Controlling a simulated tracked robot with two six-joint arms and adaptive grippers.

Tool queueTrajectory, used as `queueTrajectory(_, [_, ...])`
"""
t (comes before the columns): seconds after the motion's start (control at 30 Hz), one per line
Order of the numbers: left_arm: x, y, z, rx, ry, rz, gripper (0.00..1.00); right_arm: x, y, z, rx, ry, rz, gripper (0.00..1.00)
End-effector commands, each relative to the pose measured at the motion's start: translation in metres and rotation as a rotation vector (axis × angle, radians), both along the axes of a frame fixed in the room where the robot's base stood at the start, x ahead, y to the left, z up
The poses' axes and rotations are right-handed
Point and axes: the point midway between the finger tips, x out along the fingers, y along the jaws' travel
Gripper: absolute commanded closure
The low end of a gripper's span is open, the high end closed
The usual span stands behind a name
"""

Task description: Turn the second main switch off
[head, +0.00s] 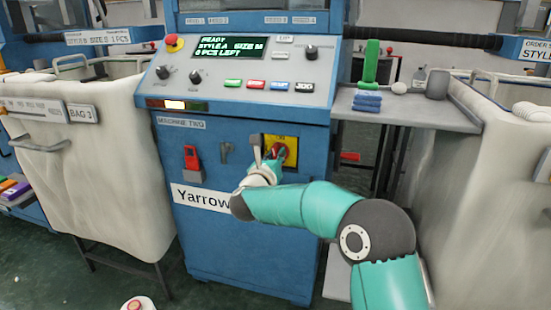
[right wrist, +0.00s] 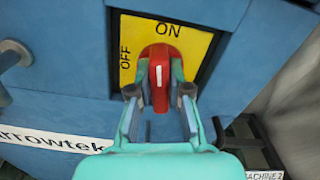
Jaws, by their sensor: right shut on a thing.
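The main switch is a red rotary handle (right wrist: 160,62) on a yellow plate (right wrist: 126,84), on the blue front of the machine labelled MACHINE TWO (head: 182,122). ON is printed at the top of the plate and OFF at its left. The handle stands about upright, its white mark towards ON. In the head view the yellow plate (head: 291,143) is partly hidden by my right gripper (head: 274,158). In the right wrist view my right gripper (right wrist: 158,100) is shut on the handle, one finger on each side. My left gripper is not in view.
A red-handled lever (head: 192,160) and a grey hook (head: 227,151) sit left of the switch. The control panel (head: 240,75) slopes out above. A grey shelf (head: 420,112) sticks out at right. Pale fabric bins (head: 105,180) flank the machine.

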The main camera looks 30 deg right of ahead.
Motion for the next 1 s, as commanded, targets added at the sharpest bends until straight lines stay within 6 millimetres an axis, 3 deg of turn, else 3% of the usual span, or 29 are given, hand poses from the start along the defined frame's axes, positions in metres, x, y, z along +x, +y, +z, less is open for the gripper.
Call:
queueTrajectory(0.47, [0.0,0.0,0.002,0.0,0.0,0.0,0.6,0.003,0.002,0.0,-0.289,0.338,0.002,1.0])
queueTrajectory(1.0, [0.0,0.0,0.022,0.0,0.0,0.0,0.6,0.005,0.005,-0.002,-0.622,0.73,0.005,1.0])
